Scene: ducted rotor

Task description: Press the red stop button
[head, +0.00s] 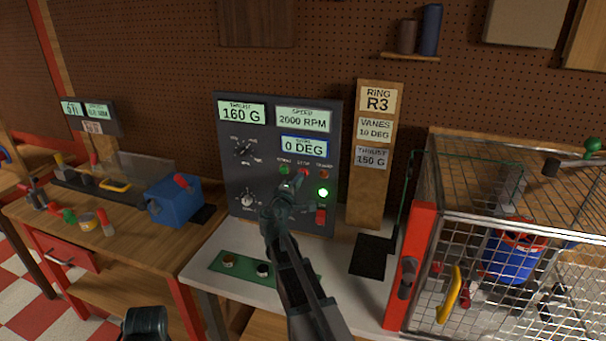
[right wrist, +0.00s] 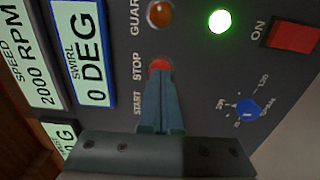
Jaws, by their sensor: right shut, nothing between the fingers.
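The red stop button (right wrist: 158,64) sits under the word STOP on the dark control panel (head: 228,140). In the head view it is a small red spot (head: 304,172), partly covered by my gripper. My right gripper (right wrist: 161,74) is shut and empty. Its fingertips are right at the button and overlap its lower edge in the wrist view; I cannot tell whether they touch it. In the head view the right gripper (head: 297,187) points up at the panel. A dark part at the bottom left, likely my left gripper (head: 145,322), shows without its fingers.
The panel reads 160 G, 2000 RPM and 0 DEG; a green light (head: 323,192) is lit. Close by are an amber light (right wrist: 160,13), a red ON switch (right wrist: 292,36) and a blue knob (right wrist: 247,110). A wire cage (head: 480,225) stands right.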

